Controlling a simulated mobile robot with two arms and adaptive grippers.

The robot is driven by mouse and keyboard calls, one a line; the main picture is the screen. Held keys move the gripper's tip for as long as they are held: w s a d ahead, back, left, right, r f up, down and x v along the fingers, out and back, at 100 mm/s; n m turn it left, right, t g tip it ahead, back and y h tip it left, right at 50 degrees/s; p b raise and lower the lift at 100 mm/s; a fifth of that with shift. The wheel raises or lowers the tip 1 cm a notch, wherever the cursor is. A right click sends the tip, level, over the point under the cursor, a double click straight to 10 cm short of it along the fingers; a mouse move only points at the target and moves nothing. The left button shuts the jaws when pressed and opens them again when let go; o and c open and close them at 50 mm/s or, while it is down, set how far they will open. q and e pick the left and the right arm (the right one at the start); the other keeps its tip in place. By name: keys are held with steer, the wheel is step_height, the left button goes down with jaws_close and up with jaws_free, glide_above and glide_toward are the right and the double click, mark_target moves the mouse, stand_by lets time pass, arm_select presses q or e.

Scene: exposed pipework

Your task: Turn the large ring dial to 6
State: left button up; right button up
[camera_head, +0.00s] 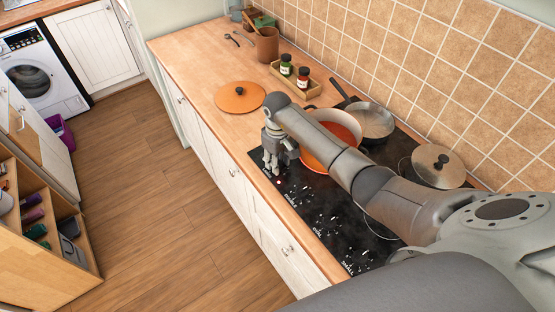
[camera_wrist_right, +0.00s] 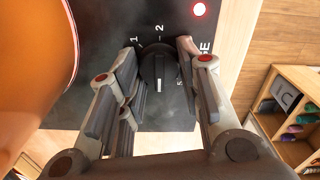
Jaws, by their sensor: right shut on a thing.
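My right gripper (camera_head: 272,165) is at the front left corner of the black hob (camera_head: 320,217) in the head view. In the right wrist view it (camera_wrist_right: 160,66) is shut on a round black dial (camera_wrist_right: 158,72), one finger on each side. The dial has a white pointer mark on its face, toward the bottom of the picture. The printed numbers 1 and 2 show above the dial, and a figure like 5 shows at its lower right. Letters "GE" show beside the right finger; the rest is hidden. In the head view the gripper hides this dial. My left gripper is not in view.
An orange pot (camera_head: 326,158) stands on the hob close to my right arm; its side (camera_wrist_right: 35,60) fills the wrist view's left. A frying pan (camera_head: 372,122) and a lid (camera_head: 438,165) lie behind. A red light (camera_wrist_right: 199,9) glows near the dial. Floor is free in front.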

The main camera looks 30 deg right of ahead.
steer(key=o, duration=1)
step_height(320, 180, up, 12)
stand_by(0.4)
